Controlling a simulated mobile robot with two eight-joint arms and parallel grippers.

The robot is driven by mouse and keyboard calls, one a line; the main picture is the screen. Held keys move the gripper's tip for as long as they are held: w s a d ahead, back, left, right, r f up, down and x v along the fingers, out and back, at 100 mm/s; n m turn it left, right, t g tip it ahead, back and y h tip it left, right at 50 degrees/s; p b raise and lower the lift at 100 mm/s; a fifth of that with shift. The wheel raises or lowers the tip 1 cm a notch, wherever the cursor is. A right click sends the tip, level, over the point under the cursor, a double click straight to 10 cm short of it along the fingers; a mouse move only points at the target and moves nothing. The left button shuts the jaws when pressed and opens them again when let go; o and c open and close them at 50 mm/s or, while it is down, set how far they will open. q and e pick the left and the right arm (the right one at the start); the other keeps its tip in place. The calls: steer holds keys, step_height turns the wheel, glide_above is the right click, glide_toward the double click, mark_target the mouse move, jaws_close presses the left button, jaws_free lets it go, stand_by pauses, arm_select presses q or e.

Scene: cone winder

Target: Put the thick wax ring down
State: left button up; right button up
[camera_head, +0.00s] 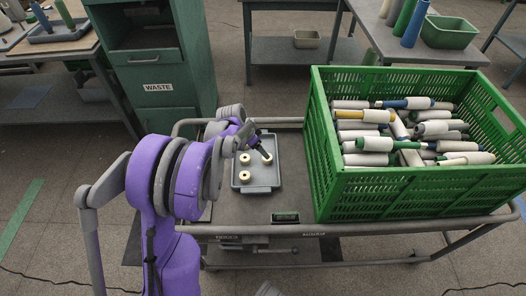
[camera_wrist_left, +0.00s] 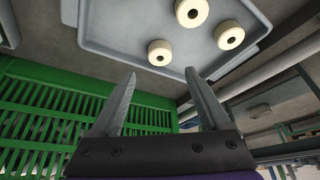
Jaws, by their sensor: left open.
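Three cream wax rings lie in a grey tray on the cart: one at the upper left (camera_head: 245,158), one at the lower left (camera_head: 245,176), and one on the right (camera_head: 267,161) beside my left gripper (camera_head: 263,150). The tray (camera_head: 258,189) is shallow with a raised rim. In the left wrist view, my left gripper (camera_wrist_left: 160,73) has its fingers spread with nothing between them. The nearest ring (camera_wrist_left: 159,52) lies just beyond the fingertips, apart from them. The other two rings (camera_wrist_left: 191,12) (camera_wrist_left: 229,34) sit farther off. I cannot tell which ring is thickest.
A large green crate (camera_head: 420,182) full of wound cones and tubes stands on the cart right of the tray. A small dark display (camera_head: 286,217) sits at the cart's front edge. A green waste cabinet (camera_head: 158,100) stands behind. The cart top (camera_head: 290,180) between tray and crate is bare.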

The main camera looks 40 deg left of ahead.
arm_select(q)
steer(key=s+d+r, duration=0.5)
steer(key=d+r, duration=0.2)
steer(key=d, duration=0.1)
steer(key=s+d+n+y, duration=0.1)
steer(key=s+d+n, duration=0.2)
steer(key=s+d, duration=1.2)
steer(key=s+p, duration=0.1)
steer(key=s, duration=0.3)
steer(key=shift+d+r, duration=0.2)
steer(key=shift+d, duration=0.1)
steer(key=shift+w, duration=0.1)
